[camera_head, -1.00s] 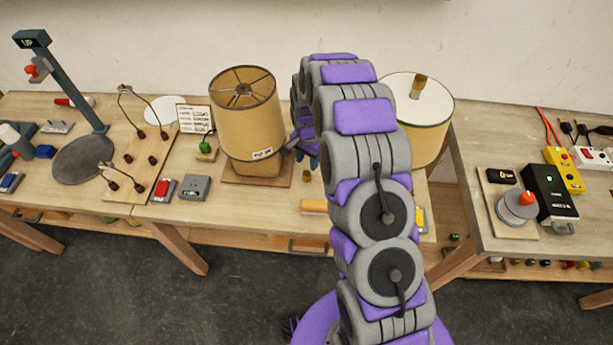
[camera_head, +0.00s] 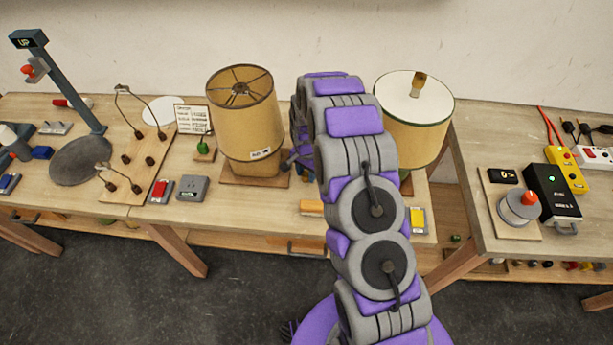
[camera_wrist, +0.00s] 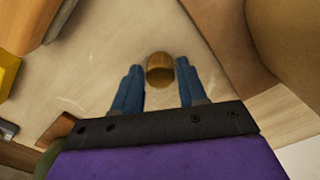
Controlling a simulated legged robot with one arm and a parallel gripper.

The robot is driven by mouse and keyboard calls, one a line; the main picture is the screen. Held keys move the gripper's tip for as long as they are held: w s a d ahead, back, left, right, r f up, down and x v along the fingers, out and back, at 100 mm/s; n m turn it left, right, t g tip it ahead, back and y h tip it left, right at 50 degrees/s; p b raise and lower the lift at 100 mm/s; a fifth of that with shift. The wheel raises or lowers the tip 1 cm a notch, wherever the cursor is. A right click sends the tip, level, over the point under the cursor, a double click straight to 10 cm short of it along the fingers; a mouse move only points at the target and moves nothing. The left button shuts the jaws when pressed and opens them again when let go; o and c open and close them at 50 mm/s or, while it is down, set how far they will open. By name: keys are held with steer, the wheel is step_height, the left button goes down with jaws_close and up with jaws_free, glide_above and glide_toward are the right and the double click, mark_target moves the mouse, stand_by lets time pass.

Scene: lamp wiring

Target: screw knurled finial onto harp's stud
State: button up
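The knurled finial (camera_wrist: 160,69) is a small brass-brown cylinder on the pale wooden bench. In the wrist view it sits between the tips of my gripper's (camera_wrist: 158,76) two blue fingers. The fingers are open, with a visible gap on each side of the finial. In the head view my arm hides the finial and most of the gripper. The lamp with the open tan shade (camera_head: 245,115) stands left of my arm, its dark spider frame (camera_head: 240,85) across the top. The harp's stud is too small to make out there.
A second lamp (camera_head: 412,125) with a white top and a finial-like knob (camera_head: 419,83) stands right of my arm. The lamp's brown base (camera_head: 250,180) lies close to the gripper. An orange block (camera_head: 311,208) and a yellow card (camera_head: 418,220) are near the bench front.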

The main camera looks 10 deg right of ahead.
mark_target(306, 173)
steer(key=shift+a, duration=0.15)
steer(key=c, duration=0.6)
steer(key=shift+r+p, duration=0.75)
steer(key=shift+r, duration=1.8)
steer(key=shift+c, duration=0.2)
